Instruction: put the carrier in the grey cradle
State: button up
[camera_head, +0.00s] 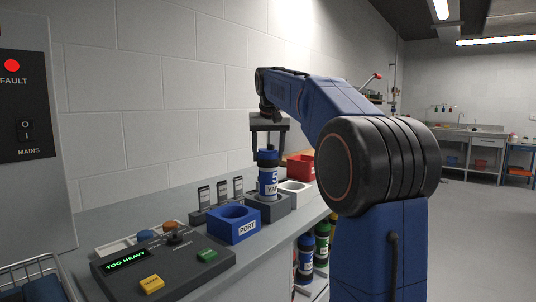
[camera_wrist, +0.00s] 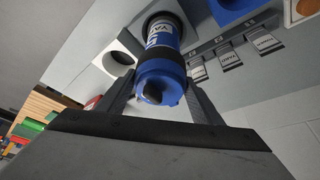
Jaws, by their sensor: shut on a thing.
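The carrier (camera_head: 268,183) is an upright blue cylinder with a white label, a large 5 and a dark band near its top. My gripper (camera_head: 268,147) is shut on its upper end from above. The grey cradle (camera_head: 275,209) is directly below, and the carrier's lower end meets its round opening. I cannot tell if the carrier is fully seated. In the wrist view the carrier's blue cap (camera_wrist: 160,82) is between the two fingers, and its far end is at the dark opening of the grey cradle (camera_wrist: 185,32).
Small labelled holders (camera_head: 222,190) stand behind. A control panel (camera_head: 165,262) in front reads TOO HEAVY. More carriers (camera_head: 306,252) stand below the counter.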

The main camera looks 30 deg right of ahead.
dwell(0.3)
jog(key=o, duration=1.6)
jog(key=shift+f, duration=0.1)
jog(key=v, duration=1.2)
jog(key=shift+a, duration=0.1)
